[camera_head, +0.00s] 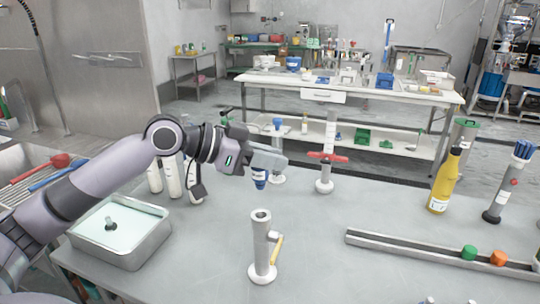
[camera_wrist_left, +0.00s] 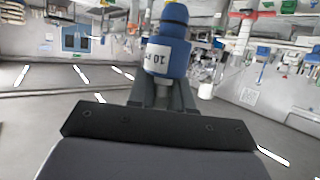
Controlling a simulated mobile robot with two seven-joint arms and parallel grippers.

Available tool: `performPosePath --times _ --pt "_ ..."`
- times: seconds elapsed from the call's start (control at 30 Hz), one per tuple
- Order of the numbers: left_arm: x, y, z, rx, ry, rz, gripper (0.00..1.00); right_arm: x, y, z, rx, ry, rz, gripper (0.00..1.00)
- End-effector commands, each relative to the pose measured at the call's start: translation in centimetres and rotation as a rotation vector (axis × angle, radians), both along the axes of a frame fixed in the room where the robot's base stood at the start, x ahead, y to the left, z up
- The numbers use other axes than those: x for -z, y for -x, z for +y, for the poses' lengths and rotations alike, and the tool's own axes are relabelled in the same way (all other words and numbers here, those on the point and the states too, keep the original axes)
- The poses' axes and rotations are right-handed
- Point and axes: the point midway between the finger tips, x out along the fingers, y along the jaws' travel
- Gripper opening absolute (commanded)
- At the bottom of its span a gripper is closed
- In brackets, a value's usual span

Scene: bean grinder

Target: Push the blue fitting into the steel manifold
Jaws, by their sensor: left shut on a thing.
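The blue fitting (camera_head: 259,178) has a white label and hangs below the fingers of my left gripper (camera_head: 266,161). In the left wrist view, the blue fitting (camera_wrist_left: 168,52) sits between the two dark fingers of my left gripper (camera_wrist_left: 163,95), which is shut on it. The steel manifold (camera_head: 261,244) looks like an upright grey tube with an open top, a white round foot and a yellow lever on its right side. The fitting is in the air above the manifold's top, apart from it. My right gripper is not in view.
A metal tray (camera_head: 122,252) stands at the left. A post with a red handle (camera_head: 327,157), a yellow bottle (camera_head: 445,178) and a grey cylinder with a blue top (camera_head: 506,190) stand farther back. A long rail (camera_head: 410,250) lies at right. Bare tabletop surrounds the manifold.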

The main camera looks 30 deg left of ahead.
Motion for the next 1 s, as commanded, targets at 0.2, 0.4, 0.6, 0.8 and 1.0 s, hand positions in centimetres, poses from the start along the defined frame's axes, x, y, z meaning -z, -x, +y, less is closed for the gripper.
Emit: performPosePath --times 0.2,0.4,0.6,0.8,1.0 --pt "1.9 0.0 0.0 0.000 0.000 0.000 0.00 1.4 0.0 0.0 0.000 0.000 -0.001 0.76" --pt "4.0 0.0 0.0 0.000 0.000 0.000 0.00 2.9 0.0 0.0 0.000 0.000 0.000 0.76" --pt "5.5 0.0 0.0 0.000 0.001 -0.001 0.00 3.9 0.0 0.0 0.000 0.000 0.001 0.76" --pt "5.8 0.0 0.0 0.000 0.000 -0.001 0.00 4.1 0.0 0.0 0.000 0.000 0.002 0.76" --pt "5.8 0.0 0.0 0.000 0.000 -0.001 0.00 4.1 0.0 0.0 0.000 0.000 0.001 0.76"
